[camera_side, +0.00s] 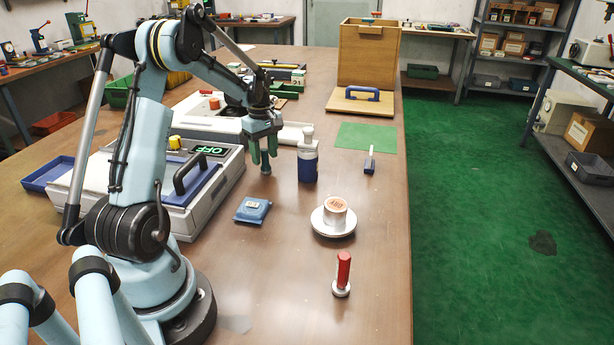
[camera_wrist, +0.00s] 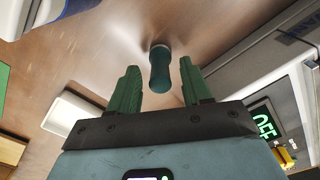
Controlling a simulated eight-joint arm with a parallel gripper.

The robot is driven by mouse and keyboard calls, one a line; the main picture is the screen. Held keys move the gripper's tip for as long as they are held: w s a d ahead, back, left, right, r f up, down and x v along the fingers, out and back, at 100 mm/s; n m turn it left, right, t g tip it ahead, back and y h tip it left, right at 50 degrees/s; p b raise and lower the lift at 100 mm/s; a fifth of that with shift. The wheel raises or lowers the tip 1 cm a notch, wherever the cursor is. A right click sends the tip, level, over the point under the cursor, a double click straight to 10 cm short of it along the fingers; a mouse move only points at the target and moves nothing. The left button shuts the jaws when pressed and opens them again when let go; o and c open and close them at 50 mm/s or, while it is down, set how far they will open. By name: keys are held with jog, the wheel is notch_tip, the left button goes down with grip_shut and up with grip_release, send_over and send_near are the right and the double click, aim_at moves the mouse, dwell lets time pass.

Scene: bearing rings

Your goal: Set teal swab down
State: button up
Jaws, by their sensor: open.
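The teal swab (camera_side: 265,164) is a short, dark teal cylinder. It appears to stand upright on the brown table, between the machine and the blue-and-white bottle. In the wrist view the swab (camera_wrist: 160,72) shows between the fingers, its far end at the table with a soft shadow around it. My gripper (camera_side: 263,150) points down over it with green fingers. In the wrist view my gripper (camera_wrist: 159,82) is open, with a visible gap between each finger and the swab.
The blue-and-white bottle (camera_side: 308,163) stands close on the right. The machine with an OFF display (camera_side: 228,178) is on the left. A blue pouch (camera_side: 252,211), a cup (camera_side: 336,211) on a saucer (camera_side: 319,224) and a red-handled stamp (camera_side: 343,268) are nearer. A green mat (camera_side: 366,136) lies behind right.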

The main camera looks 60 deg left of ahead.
aim_at(266, 150)
notch_tip(266, 150, up, 10)
jog(key=shift+r, duration=0.2)
jog(key=w+d+r+m+t+y, duration=0.15)
jog(key=d+m, duration=0.25)
jog(key=d, duration=0.4)
jog(key=d+r+m+t, duration=0.1)
jog(key=d+r+m, duration=0.1)
jog(key=d+m, duration=0.45)
jog(key=s+d+f+m+t, duration=0.1)
jog(key=s+d+m+t, duration=0.1)
jog(key=d+m, duration=0.3)
jog(key=s+d+f+m+t+h, duration=0.1)
jog(key=s+d+m, duration=0.3)
jog(key=d, duration=0.8)
jog(key=shift+d+f+m+t, duration=0.35)
jog(key=shift+d+f+t, duration=0.05)
jog(key=shift+f+t, duration=0.45)
jog(key=shift+s+r+h, duration=0.1)
jog(key=shift+h, duration=0.15)
